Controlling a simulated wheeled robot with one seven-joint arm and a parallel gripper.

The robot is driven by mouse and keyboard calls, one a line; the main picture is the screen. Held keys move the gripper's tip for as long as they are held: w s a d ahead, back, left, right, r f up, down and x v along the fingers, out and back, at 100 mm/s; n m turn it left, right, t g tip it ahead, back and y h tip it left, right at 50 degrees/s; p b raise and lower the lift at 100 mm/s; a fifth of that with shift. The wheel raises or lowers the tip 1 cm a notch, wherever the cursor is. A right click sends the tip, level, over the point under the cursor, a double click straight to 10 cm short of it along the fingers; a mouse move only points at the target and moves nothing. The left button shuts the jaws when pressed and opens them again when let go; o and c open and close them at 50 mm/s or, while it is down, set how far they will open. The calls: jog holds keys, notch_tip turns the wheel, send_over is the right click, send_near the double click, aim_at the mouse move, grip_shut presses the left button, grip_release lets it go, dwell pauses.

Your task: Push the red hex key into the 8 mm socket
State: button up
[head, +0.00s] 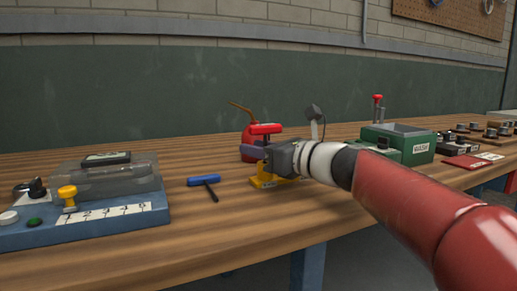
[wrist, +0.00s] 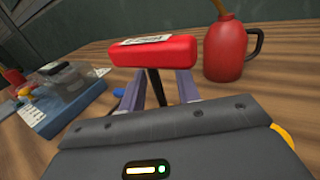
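The red hex key (head: 265,128) has a T-shaped handle and stands over the far end of my gripper (head: 262,151). In the wrist view its red handle (wrist: 155,52) bears a white label, and its dark shaft runs down between my fingers (wrist: 157,90). The fingers look apart, with a gap on each side of the shaft. A yellow fixture (head: 266,182) sits on the table under my gripper, and a yellow edge (wrist: 283,135) shows beside my gripper. I cannot make out the 8 mm socket or the shaft's lower tip.
A blue hex key (head: 204,180) lies left of my gripper. A red oil can (wrist: 226,50) stands close behind. A blue-based unit (head: 110,220) with numbered marks is at left; a green box (head: 421,150) is at right. Bare wood lies in front.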

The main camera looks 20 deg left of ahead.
jog(key=shift+d, duration=0.1)
jog(key=v, duration=0.7)
jog(key=shift+d, duration=0.3)
